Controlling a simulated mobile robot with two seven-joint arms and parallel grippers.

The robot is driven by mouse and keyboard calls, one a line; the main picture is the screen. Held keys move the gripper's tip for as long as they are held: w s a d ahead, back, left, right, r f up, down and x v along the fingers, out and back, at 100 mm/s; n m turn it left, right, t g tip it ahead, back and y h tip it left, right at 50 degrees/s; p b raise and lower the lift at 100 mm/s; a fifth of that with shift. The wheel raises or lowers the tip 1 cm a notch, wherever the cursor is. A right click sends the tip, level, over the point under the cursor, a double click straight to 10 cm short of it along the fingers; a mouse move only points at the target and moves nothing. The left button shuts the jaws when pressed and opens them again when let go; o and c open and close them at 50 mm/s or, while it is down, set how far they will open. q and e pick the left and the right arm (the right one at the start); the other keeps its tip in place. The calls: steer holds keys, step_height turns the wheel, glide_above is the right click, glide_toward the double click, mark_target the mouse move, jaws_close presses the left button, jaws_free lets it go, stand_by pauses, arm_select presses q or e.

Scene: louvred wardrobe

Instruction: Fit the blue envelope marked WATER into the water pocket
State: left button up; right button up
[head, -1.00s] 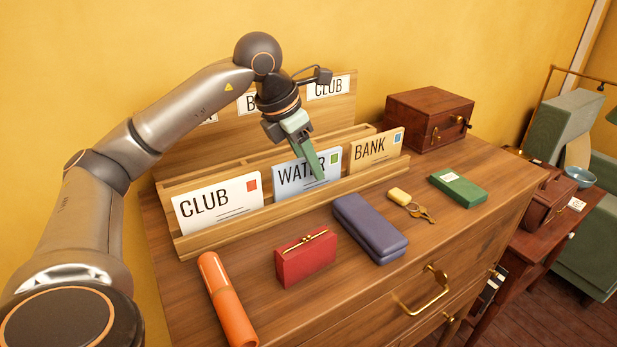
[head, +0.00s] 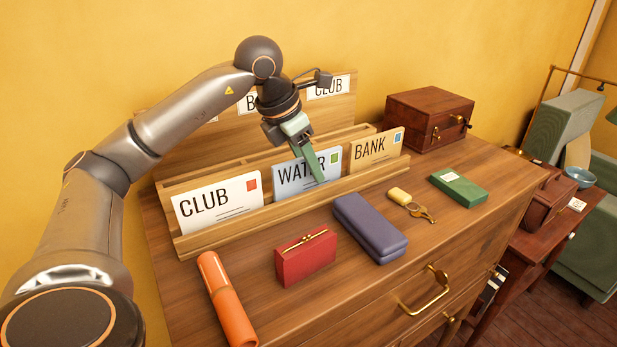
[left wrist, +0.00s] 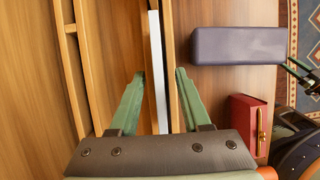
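The blue WATER envelope (head: 293,175), with a green stamp, stands upright in the front slot of the wooden letter rack (head: 235,232), between the CLUB and BANK envelopes. In the left wrist view its edge shows as a pale strip (left wrist: 158,75). My left gripper (head: 322,179) is over its upper right part. Its green fingers are apart, one on each side of the envelope, with gaps visible (left wrist: 160,85). On the rack's backboard, a label starting with B and a CLUB label show; my arm hides most of the left label. Dark parts at the wrist view's right edge may be my right arm.
CLUB (head: 218,203) and BANK (head: 376,148) envelopes flank it. In front lie an orange tube (head: 227,300), red purse (head: 306,257), purple case (head: 369,228), keys with a yellow fob (head: 411,205) and green box (head: 459,189). A wooden box (head: 429,119) stands right of the rack.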

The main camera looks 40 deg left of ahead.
arm_select(q)
jaws_close()
steer(key=shift+r, duration=0.15)
stand_by(0.5)
steer(key=shift+r, duration=0.6)
step_height(320, 180, up, 3)
steer(key=shift+d+f+p, duration=0.1)
steer(key=shift+f+p, duration=0.05)
steer(key=shift+p, duration=0.3)
steer(key=s+d+r, duration=0.2)
steer(key=d+r, duration=0.2)
steer(key=d, duration=0.2)
steer(key=s+d+r+p, duration=0.1)
steer(key=s+d+r, duration=0.1)
steer(key=d+r, duration=0.3)
steer(key=shift+s+d+r, duration=0.2)
steer(key=shift+s+d, duration=0.1)
steer(key=shift+d, duration=0.6)
